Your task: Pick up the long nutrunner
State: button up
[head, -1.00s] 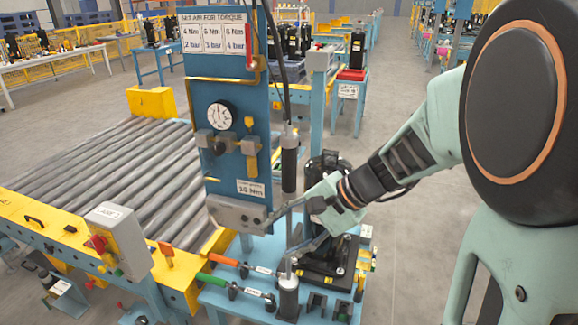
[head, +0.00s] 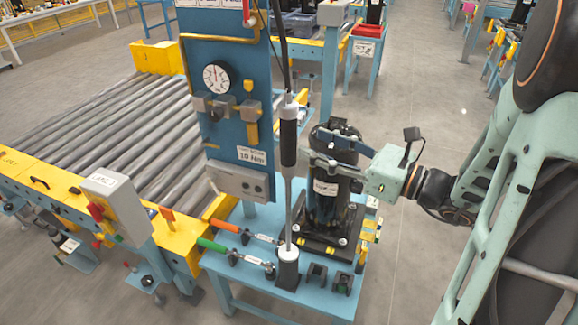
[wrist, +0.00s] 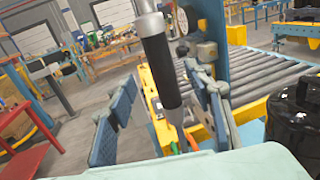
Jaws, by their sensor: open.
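The long nutrunner (head: 288,137) hangs upright from a cable, with a black grip and a long grey shaft. The shaft's lower end meets a black holder (head: 288,272) on the blue bench; I cannot tell whether it sits inside. My gripper (head: 304,161) is open, just right of the nutrunner at the height of the grip's lower end. In the wrist view the nutrunner's black grip (wrist: 161,72) appears between the two spread fingers (wrist: 160,112). It touches neither finger that I can see. I cannot tell whether the fingertips reach past it.
A black compressor (head: 326,195) stands on the blue bench (head: 232,270) close behind my gripper. A blue panel with a gauge (head: 216,78) rises left of the nutrunner. Orange and green handled tools (head: 228,228) lie at the bench's left. A roller conveyor (head: 110,130) is further left.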

aim_at(296, 136)
jog(key=p+x, duration=0.1)
jog(key=x, duration=0.7)
grip_shut()
dwell(0.3)
jog(key=shift+w+r, duration=0.1)
jog(key=shift+r, duration=0.05)
